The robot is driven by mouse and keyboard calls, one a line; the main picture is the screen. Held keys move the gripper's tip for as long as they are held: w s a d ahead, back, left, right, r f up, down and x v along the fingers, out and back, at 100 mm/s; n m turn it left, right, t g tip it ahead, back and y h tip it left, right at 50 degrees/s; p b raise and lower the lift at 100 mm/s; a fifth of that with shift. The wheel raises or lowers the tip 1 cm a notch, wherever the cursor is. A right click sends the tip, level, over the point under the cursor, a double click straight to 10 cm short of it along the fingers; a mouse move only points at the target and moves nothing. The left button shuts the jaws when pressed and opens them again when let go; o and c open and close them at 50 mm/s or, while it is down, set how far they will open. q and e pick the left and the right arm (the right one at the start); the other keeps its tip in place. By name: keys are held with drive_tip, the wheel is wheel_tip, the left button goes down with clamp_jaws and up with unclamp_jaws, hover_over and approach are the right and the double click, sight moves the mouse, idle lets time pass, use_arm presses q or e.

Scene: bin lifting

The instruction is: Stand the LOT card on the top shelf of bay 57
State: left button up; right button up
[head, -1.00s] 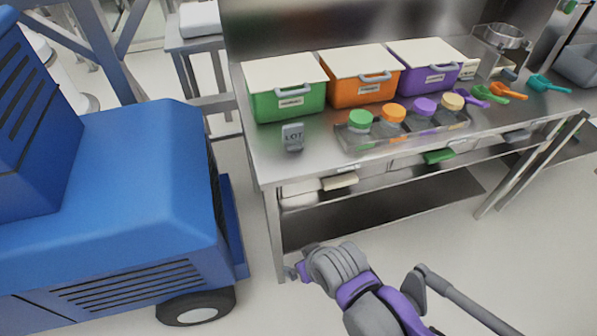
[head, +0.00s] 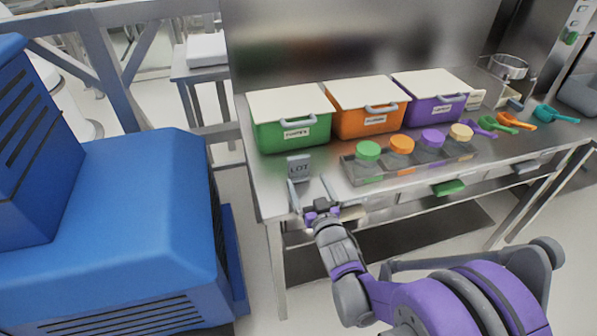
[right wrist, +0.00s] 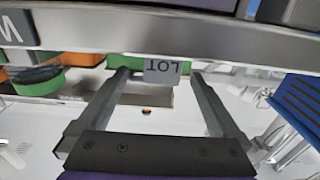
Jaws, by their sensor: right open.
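The grey LOT card (head: 299,167) stands upright on the steel table in front of the green bin. It shows upside down in the right wrist view (right wrist: 160,70), between the far ends of my fingers. My right gripper (head: 308,183) is open and empty at the table's front edge, its two fingers pointing at the card from the near side. I cannot tell whether the tips reach past the card's face. My left gripper is not in view. No shelf marked bay 57 shows.
Green (head: 292,132), orange (head: 372,122) and purple (head: 436,109) lidded bins line the table's back. A clear tray (head: 362,176) of lidded jars lies right of the card, with several scoops beyond. A blue machine (head: 130,200) stands left of the table.

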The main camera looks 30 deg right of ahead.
sight(300, 168)
drive_tip(key=shift+x, duration=1)
drive_tip(key=shift+a+r+x, duration=0.15)
drive_tip(key=shift+x, duration=1.15)
drive_tip(key=shift+a+r+x, duration=0.15)
drive_tip(key=shift+x, duration=1.2)
